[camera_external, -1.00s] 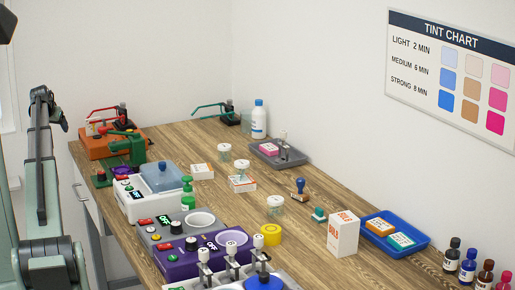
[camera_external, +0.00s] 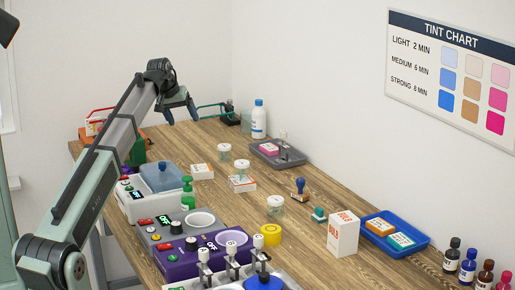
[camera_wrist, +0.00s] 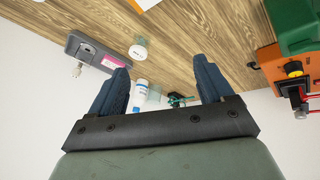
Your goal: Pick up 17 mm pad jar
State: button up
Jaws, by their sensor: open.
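Several clear jars with white lids stand on the bench; their labels are too small to read, so I cannot tell which is the 17 mm pad jar. One jar (camera_external: 224,153) stands at mid-bench, a second jar (camera_external: 241,167) is by a white-and-orange box, and a third jar (camera_external: 275,206) stands nearer the front. One jar also shows in the wrist view (camera_wrist: 138,51), beyond the fingers. My gripper (camera_external: 182,119) is open and empty, raised above the far left part of the bench, apart from all the jars. In the wrist view its two blue fingers (camera_wrist: 161,72) are spread wide.
A grey tray (camera_external: 262,152) and a white bottle (camera_external: 259,121) stand at the back. Machines with a white bath (camera_external: 136,208) and a purple unit (camera_external: 180,264) line the left edge. A blue tray (camera_external: 415,250) lies right. Bare wood (camera_external: 340,204) lies at centre right.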

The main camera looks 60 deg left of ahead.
jog(key=w+d+r+h, duration=0.15)
jog(key=w+d, duration=0.45)
jog(key=d, duration=0.6)
jog(key=n+g, duration=0.3)
jog(key=g, duration=0.2)
send_over(276, 199)
notch_tip(276, 199, down, 5)
jog(key=shift+h, duration=0.35)
notch_tip(276, 199, down, 14)
jog(key=shift+r, duration=0.1)
jog(key=c, duration=1.1)
jog(key=shift+r, duration=0.1)
